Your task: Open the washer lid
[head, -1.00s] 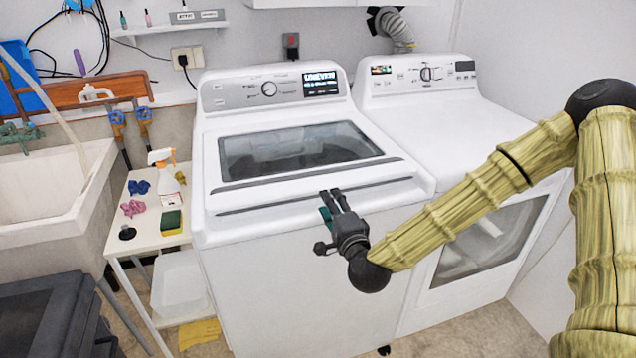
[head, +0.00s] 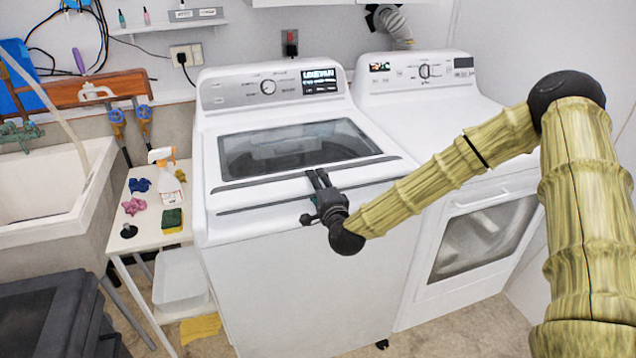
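The white top-load washer (head: 300,270) stands in the middle of the head view. Its lid (head: 208,160), with a dark glass window (head: 290,146), is down and shut. A dark slot (head: 260,206) runs along the front edge of the top. My gripper (head: 318,174) is at the front edge of the lid, right of its middle, with its fingers pointing toward the back over the lid's front rim. The fingers look close together. I cannot tell whether they touch the lid or hold its edge.
A white dryer (head: 440,110) stands close on the right, under my arm. A small side table (head: 150,240) with a spray bottle (head: 165,178) and a sponge (head: 173,219) is on the left, beside a sink (head: 55,200). A dark grey box (head: 50,310) is at lower left.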

